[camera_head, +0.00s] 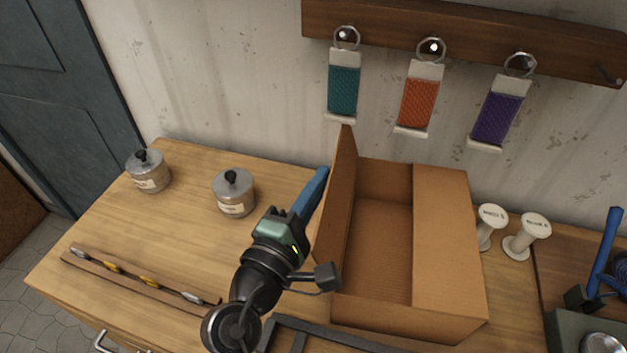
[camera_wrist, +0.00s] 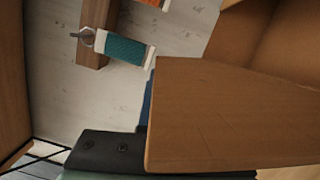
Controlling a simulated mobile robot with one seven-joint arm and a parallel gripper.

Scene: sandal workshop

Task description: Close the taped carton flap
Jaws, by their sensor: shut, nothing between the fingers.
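An open brown carton (camera_head: 390,318) stands on the wooden workbench. Its left flap (camera_head: 338,205) stands up from the left wall, close to upright. Its right flap (camera_head: 441,235) lies flat over the right part of the opening, and the rest of the inside shows empty. No tape can be made out. My gripper (camera_head: 321,174) has its blue fingers shut and empty, just left of the raised flap's outer side. In the wrist view a large brown panel, the flap (camera_wrist: 235,115), hides most of the fingers (camera_wrist: 147,101). I cannot tell whether they touch it.
Two lidded metal pots (camera_head: 148,171) (camera_head: 234,193) stand left on the bench (camera_head: 190,240). Two white spools (camera_head: 490,227) (camera_head: 526,237) stand right of the carton. Teal, orange and purple straps (camera_head: 344,90) (camera_head: 419,101) (camera_head: 497,118) hang on the wall behind. A dark frame (camera_head: 320,332) lies in front.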

